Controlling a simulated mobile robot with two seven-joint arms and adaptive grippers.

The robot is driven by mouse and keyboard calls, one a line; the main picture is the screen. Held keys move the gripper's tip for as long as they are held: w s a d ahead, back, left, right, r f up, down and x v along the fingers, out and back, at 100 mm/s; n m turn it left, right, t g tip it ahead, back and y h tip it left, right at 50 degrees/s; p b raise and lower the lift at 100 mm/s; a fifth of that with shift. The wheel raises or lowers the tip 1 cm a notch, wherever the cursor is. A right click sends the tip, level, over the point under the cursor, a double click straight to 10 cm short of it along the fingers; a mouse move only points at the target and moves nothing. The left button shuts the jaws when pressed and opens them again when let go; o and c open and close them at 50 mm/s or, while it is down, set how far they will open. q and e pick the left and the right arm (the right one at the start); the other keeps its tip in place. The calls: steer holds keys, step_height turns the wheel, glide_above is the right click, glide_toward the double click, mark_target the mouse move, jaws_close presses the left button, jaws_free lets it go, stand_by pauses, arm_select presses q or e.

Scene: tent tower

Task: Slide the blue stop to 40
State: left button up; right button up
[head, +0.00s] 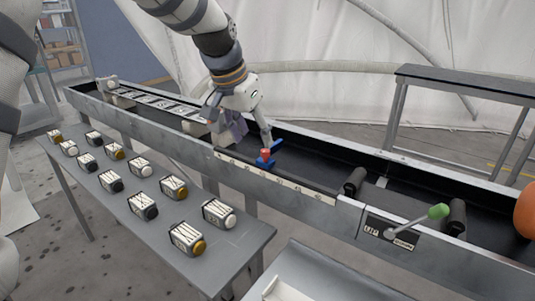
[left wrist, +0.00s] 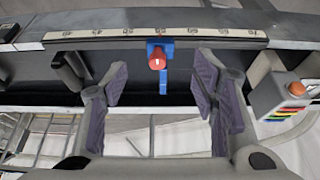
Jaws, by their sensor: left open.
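The blue stop (head: 275,147) with its red knob (head: 265,155) sits on the near rail of the long trough, at the pale number scale (head: 290,184). In the left wrist view the blue stop (left wrist: 163,85) stands near the middle of the scale (left wrist: 200,32); its numbers are too small to read surely. My left gripper (head: 251,141) is open just above and behind the stop. In the left wrist view its fingers (left wrist: 160,79) are spread either side of the stop, with a gap on both sides. My right gripper is not in view.
A green-handled lever (head: 438,211) rises from the trough's front panel. Dark rollers (head: 355,181) lie inside the trough.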

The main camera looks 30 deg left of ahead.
mark_target(261, 157)
arm_select(q)
steer(key=x, duration=0.8)
steer(key=shift+a, duration=0.1)
jaws_close()
